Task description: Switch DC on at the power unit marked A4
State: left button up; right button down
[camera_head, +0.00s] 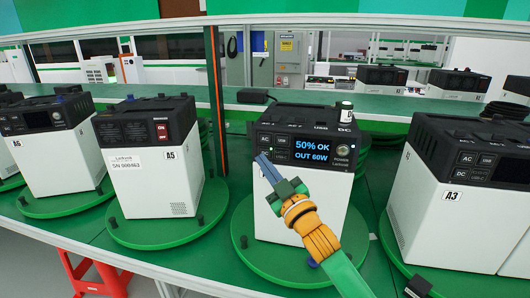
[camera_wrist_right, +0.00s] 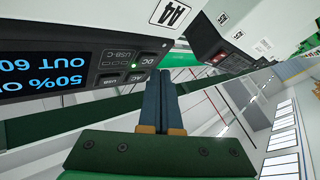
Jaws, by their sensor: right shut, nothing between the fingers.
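The power unit marked A4 (camera_head: 285,215) stands on a round green turntable plate (camera_head: 249,262), its front facing me. Its lit display (camera_head: 311,151) reads 50% OK, OUT 60W. The A4 label (camera_wrist_right: 174,13) shows in the right wrist view. The DC button (camera_wrist_right: 148,59) is there too, upside down, with a small light dot beside it. My right gripper (camera_head: 262,158) is shut and empty; its fingertips (camera_wrist_right: 160,76) are close to the DC button. I cannot tell whether they touch. In the head view the gripper hides the lower left buttons. My left gripper is not in view.
Unit A5 (camera_head: 159,180) stands to the left and unit A3 (camera_head: 426,225) to the right, each on a green plate. A small cylinder (camera_head: 344,111) stands on top of A4. An orange-edged post (camera_head: 216,100) rises behind, between A5 and A4.

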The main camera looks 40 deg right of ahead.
jog(key=s+a+p, duration=0.1)
jog(key=s+a, duration=0.2)
jog(key=a, duration=0.1)
jog(key=shift+s, duration=0.15)
dwell(0.4)
jog(key=shift+d, duration=0.1)
dwell(0.4)
